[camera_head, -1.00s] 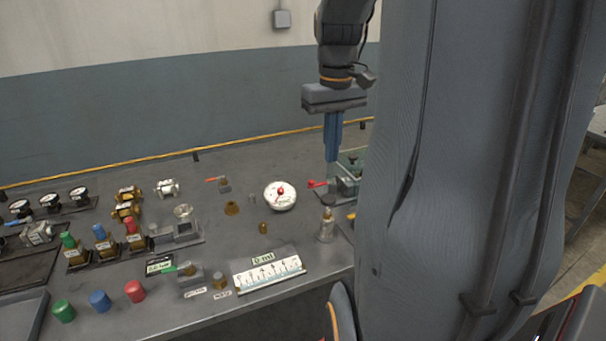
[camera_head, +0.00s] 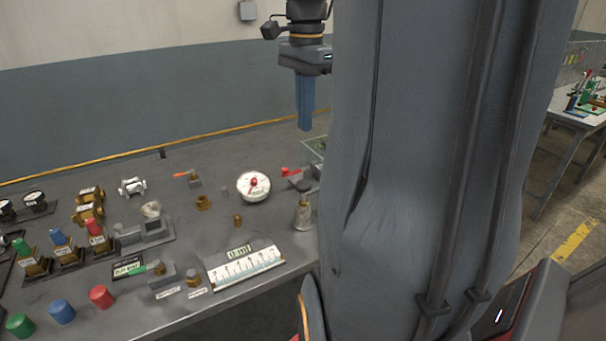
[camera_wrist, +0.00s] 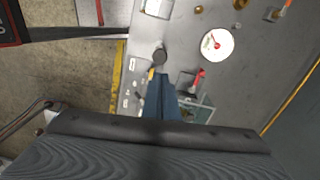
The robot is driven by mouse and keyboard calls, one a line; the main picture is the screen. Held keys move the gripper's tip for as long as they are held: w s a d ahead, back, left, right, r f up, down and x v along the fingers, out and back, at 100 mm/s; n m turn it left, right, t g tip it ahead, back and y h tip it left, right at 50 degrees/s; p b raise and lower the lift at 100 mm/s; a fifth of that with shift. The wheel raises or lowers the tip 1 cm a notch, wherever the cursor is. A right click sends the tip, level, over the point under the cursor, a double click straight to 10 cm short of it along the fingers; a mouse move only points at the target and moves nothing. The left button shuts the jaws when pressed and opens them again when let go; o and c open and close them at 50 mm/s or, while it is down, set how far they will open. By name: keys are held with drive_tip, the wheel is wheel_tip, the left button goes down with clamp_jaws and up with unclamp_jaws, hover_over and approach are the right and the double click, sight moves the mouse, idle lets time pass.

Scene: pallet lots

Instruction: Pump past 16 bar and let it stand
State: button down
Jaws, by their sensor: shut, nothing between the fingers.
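The round white gauge (camera_head: 253,186) with a red hub and needle lies on the grey bench; it also shows in the wrist view (camera_wrist: 217,45). Its reading is too small to make out. A red lever (camera_head: 291,171) on a small block is right of the gauge and shows in the wrist view (camera_wrist: 198,77). A metal bottle-like body with a dark cap (camera_head: 303,212) stands in front of it. My gripper (camera_head: 304,128) is shut and empty, its blue fingers pointing down above the back right of the bench; they also show in the wrist view (camera_wrist: 157,82).
A white scale plate (camera_head: 246,268) lies at the bench front. Brass fittings (camera_head: 88,206), an orange-handled valve (camera_head: 186,175) and coloured caps (camera_head: 101,296) stand to the left. A glass-walled tray (camera_wrist: 195,108) is by the fingers. My column hides the bench's right end.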

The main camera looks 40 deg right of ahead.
sight(304, 184)
drive_tip(key=shift+r+m, duration=0.15)
drive_tip(key=shift+m, duration=0.55)
wheel_tip(304, 184, down, 14)
drive_tip(key=p, duration=0.2)
drive_tip(key=shift+p, duration=0.3)
wheel_tip(304, 184, down, 4)
drive_tip(key=shift+a+r+b, duration=0.1)
drive_tip(key=shift+b, duration=0.6)
drive_tip(key=shift+s, duration=0.15)
